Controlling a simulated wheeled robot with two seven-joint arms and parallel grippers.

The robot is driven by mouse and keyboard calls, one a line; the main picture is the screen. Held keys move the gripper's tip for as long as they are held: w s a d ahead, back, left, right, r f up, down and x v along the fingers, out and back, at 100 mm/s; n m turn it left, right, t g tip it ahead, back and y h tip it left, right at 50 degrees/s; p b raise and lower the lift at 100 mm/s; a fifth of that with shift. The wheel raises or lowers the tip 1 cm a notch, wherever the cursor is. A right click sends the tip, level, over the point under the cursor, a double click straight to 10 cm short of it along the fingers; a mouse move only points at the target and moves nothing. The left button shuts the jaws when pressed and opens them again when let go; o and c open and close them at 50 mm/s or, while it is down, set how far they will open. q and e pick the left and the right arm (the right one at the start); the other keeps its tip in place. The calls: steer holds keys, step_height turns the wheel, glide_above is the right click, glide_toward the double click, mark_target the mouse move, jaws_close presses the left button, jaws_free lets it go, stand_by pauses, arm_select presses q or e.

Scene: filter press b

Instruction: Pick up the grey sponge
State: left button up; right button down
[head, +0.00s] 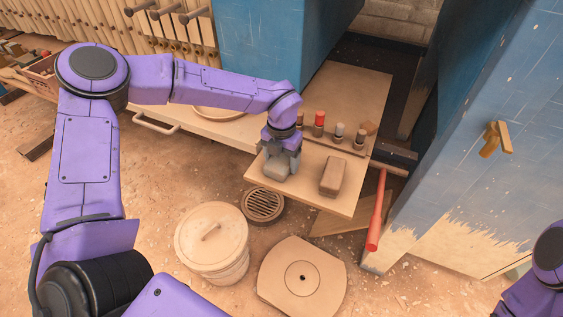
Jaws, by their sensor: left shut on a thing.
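The grey sponge (276,172) is a small grey block at the left front part of the wooden bench top (318,206). My left gripper (280,158) reaches down from above and is shut on the sponge. The fingers hide the sponge's upper part, and I cannot tell whether it still touches the board. My right gripper is out of view; only a purple part of my right arm shows at the lower right edge.
A brown block (332,176) lies just right of the sponge. Several small bottles, one with a red cap (319,122), stand behind. A red-handled tool (376,212) leans at the bench's right. A lidded bucket (212,240) and a round-holed plate (302,278) are on the floor.

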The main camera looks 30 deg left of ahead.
mark_target(282, 158)
arm_select(q)
steer(key=shift+r, duration=0.1)
steer(key=shift+r, duration=0.3)
step_height(282, 158, up, 3)
steer(key=shift+f, duration=0.2)
steer(key=s+d+r+b, duration=0.2)
steer(key=s+d+r, duration=0.3)
steer(key=d+r, duration=0.4)
steer(key=d, duration=0.4)
steer(key=shift+r, duration=0.35)
